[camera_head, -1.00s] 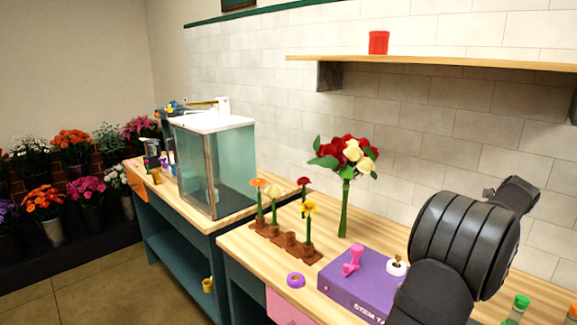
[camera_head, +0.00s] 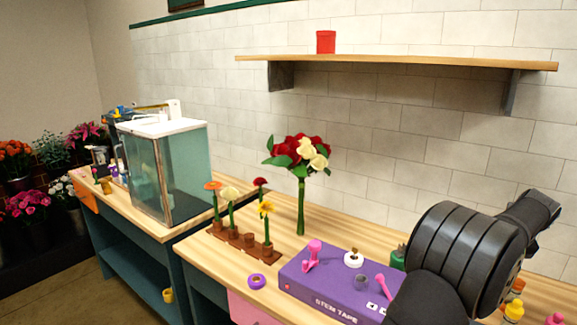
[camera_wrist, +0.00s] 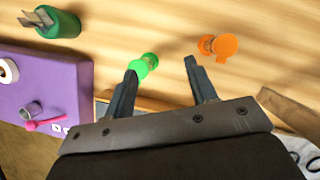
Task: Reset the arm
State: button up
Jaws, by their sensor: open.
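My gripper (camera_wrist: 160,88) is open in the wrist view, its two fingers apart with bare wood between them. A small green-topped bottle (camera_wrist: 145,65) shows by the left fingertip; I cannot tell whether they touch. An orange-capped item (camera_wrist: 222,46) lies beyond the right fingertip. In the head view my dark arm (camera_head: 465,250) fills the lower right, and the fingers are not visible there. A bouquet of red and cream roses (camera_head: 300,160) stands upright on the wooden bench, apart from the arm.
A purple stem tape box (camera_head: 335,285) holds pink tools and a white roll. A glass case (camera_head: 170,170) stands on the far bench. A shelf (camera_head: 400,62) with a red pot (camera_head: 326,42) hangs above.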

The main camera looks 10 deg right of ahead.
jog(key=s+d+f+m+h, duration=0.1)
jog(key=s+d+f+m, duration=0.3)
jog(key=s+d, duration=0.55)
jog(key=shift+g, duration=0.3)
jog(key=f, duration=0.3)
jog(key=s+f, duration=0.1)
jog(key=f, duration=0.2)
jog(key=a+f, duration=0.1)
jog(key=f, duration=0.2)
jog(key=shift+s+a+f, duration=0.1)
jog(key=shift+s+f, duration=0.2)
jog(key=shift+f, duration=0.05)
notch_tip(320, 180, up, 9)
jog(key=w+a+r+n, duration=0.3)
jog(key=w+a, duration=0.4)
jog(key=w, duration=0.3)
jog(key=shift+r+n+y, duration=0.3)
jog(key=shift+r+y, duration=0.1)
jog(key=shift+r, duration=0.25)
jog(key=shift+s, duration=0.15)
